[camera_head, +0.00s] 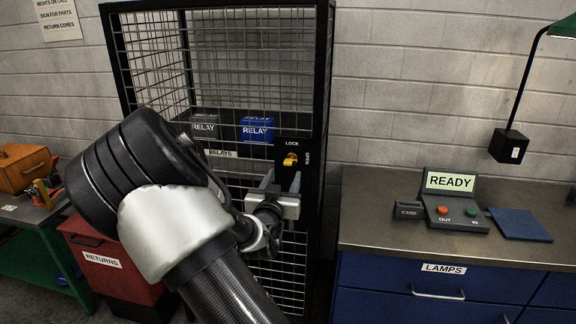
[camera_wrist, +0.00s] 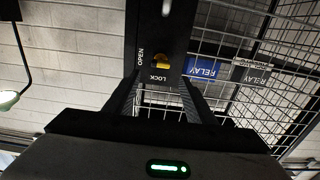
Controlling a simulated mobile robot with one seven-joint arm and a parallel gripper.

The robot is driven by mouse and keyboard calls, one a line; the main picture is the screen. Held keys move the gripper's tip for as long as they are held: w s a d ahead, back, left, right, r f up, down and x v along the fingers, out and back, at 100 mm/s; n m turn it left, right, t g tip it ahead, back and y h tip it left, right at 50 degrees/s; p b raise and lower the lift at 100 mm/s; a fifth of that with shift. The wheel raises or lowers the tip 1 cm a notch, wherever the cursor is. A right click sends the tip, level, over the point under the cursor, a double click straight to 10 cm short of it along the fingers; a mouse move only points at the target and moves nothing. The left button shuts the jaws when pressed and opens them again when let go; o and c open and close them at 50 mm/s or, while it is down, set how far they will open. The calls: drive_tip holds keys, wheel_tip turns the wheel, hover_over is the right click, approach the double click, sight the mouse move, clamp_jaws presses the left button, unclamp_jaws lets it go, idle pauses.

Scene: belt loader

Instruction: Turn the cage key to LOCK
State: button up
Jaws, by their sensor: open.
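The yellow cage key (camera_head: 290,159) sits in a black lock plate (camera_head: 291,174) on the cage's front right post. LOCK is printed above it and OPEN runs down its right side. In the wrist view the key (camera_wrist: 162,63) shows upside down, with OPEN to its left and LOCK below. It seems to lie crosswise, but its exact angle is too small to tell. My gripper (camera_head: 282,181) is open just below the key in the head view. In the wrist view its two fingers (camera_wrist: 160,93) point at the lock plate with the key between and beyond their tips, apparently untouched.
The wire cage (camera_head: 328,60) holds a blue relay box (camera_head: 257,130) and a grey relay box (camera_head: 204,127). A workbench (camera_head: 375,225) with a READY card reader (camera_head: 455,210) stands at right. A red RETURNS bin (camera_head: 100,262) stands at left, partly behind my arm.

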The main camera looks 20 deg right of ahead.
sight(289, 164)
drive_tip(key=x, duration=0.7)
drive_tip(key=shift+w+d+p, duration=0.2)
drive_tip(key=shift+w+p, duration=0.1)
drive_tip(key=shift+p, duration=0.05)
drive_tip(key=c, duration=1)
drive_tip(key=shift+c, duration=0.2)
